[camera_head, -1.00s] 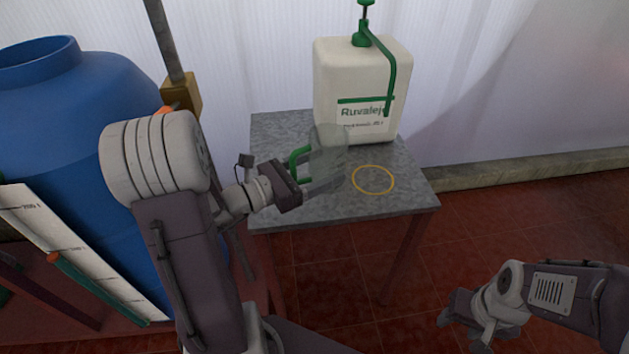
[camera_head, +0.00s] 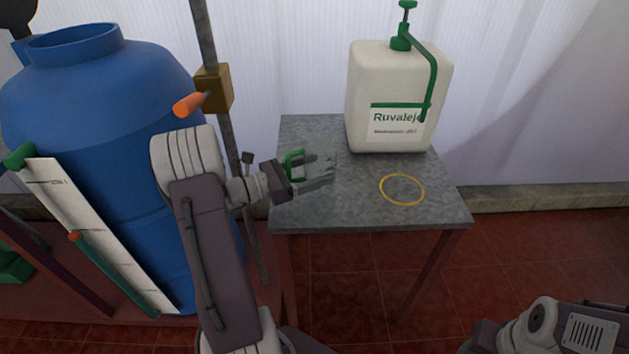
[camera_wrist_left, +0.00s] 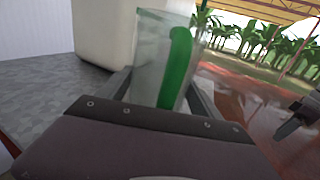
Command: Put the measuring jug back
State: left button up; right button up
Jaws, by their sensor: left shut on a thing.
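The measuring jug (camera_head: 321,168) is clear, with a green handle (camera_head: 292,163). It is at the left part of the grey table, left of the yellow ring. My left gripper (camera_head: 304,185) is shut on the jug at its handle side. In the left wrist view the jug (camera_wrist_left: 147,58) stands between the fingers, its green handle towards me. I cannot tell whether its base touches the table. The yellow ring (camera_head: 402,205) marked on the tabletop is empty. My right gripper (camera_head: 484,336) is partly visible at the bottom right, its fingers unclear.
A white canister (camera_head: 395,75) with a green pump stands at the back of the grey table (camera_head: 350,208). A blue barrel (camera_head: 85,90) stands left, beside a post with an orange-handled lever (camera_head: 188,104). The table's front right is clear.

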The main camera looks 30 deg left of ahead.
pick_arm(q)
notch_tip(320, 180, down, 3)
jog(key=shift+f+b, duration=0.15)
jog(key=shift+b, duration=0.4)
jog(key=o, duration=1.5)
jog(key=shift+c, duration=0.2)
jog(key=shift+r, duration=0.25)
jog(key=p+v, duration=0.3)
jog(key=v, duration=0.8)
jog(key=shift+s+a, duration=0.1)
jog(key=shift+s, duration=0.05)
jog(key=shift+s+a, duration=0.2)
jog(key=shift+s, duration=0.1)
jog(key=shift+f, duration=0.1)
